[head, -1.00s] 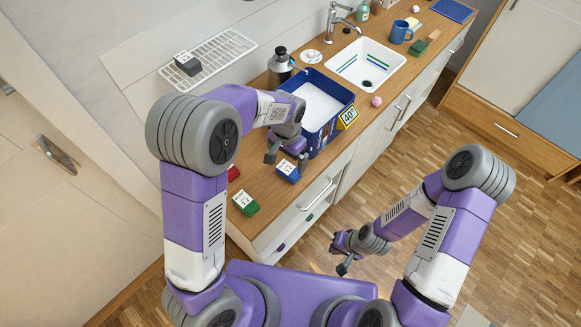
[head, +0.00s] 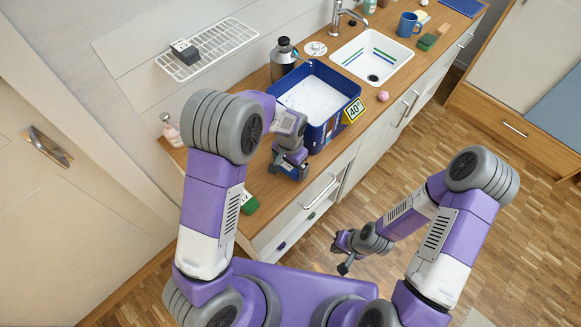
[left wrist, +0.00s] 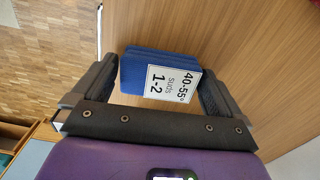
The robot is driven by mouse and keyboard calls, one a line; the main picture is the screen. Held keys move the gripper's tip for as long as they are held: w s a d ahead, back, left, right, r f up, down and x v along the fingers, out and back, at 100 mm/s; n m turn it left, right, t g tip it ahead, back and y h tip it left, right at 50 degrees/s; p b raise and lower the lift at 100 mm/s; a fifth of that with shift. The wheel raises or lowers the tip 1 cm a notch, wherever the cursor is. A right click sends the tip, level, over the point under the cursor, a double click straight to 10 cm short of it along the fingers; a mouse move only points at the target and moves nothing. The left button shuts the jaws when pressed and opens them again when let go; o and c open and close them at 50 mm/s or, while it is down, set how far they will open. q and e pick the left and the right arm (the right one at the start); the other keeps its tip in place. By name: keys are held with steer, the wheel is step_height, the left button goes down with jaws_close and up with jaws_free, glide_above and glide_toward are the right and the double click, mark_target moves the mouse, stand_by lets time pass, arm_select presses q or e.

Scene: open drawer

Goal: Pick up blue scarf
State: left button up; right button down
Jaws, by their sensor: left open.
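The blue scarf is a folded blue stack with a white label reading "40-55° Suds 1-2". It lies on the wooden counter, and the left wrist view shows the blue scarf (left wrist: 135,70) between my left fingers. In the head view only a small part of the blue scarf (head: 289,168) shows under the gripper. My left gripper (head: 289,166) is open over it, a finger on each side; I cannot tell if they touch it. My right gripper (head: 342,254) appears open and empty, above the floor, away from the counter.
A green folded cloth (head: 250,204) lies nearer the counter's front-left end. A dark bottle (head: 283,60), a sink (head: 372,55) and a pink ball (head: 383,96) are further back.

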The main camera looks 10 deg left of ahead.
arm_select(q)
steer(key=c, duration=0.8)
steer(key=shift+r, duration=0.15)
